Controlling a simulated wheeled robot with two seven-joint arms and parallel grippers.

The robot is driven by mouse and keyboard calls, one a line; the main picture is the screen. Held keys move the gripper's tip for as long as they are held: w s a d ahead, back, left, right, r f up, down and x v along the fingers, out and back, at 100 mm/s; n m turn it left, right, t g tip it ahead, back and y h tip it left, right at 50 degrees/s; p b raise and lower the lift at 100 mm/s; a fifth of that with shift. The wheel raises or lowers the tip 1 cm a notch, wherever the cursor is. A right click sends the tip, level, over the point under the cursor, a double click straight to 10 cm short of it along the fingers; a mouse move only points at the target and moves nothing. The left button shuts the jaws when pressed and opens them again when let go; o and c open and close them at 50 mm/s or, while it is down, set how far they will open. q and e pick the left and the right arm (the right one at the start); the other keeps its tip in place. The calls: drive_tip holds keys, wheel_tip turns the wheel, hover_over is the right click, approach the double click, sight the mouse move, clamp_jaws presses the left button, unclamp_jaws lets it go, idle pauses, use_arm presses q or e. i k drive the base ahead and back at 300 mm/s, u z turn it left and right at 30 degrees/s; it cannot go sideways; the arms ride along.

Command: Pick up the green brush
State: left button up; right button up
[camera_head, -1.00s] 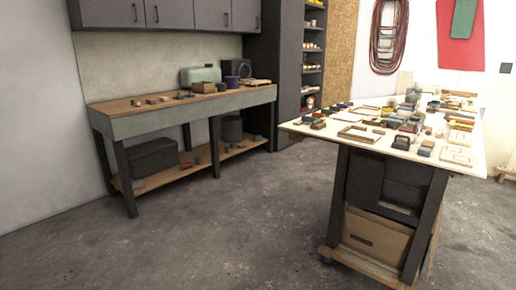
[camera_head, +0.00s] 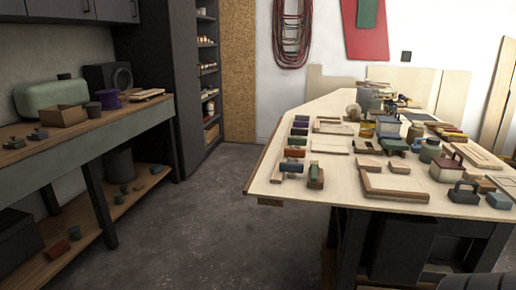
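The worktable (camera_head: 238,186) with a pale top stands at the right and holds many small items. I cannot tell which of these is the green brush, as bristles are too small to make out. Neither of my grippers shows in this view.
Dark shelves (camera_head: 187,85) stand behind. Bare concrete floor (camera_head: 190,220) lies between bench and table.

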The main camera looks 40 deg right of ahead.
sight(314, 164)
drive_tip(key=i, duration=1.1)
drive_tip(key=z, duration=1.1)
drive_tip(key=i, duration=0.7)
drive_tip(key=z, duration=0.15)
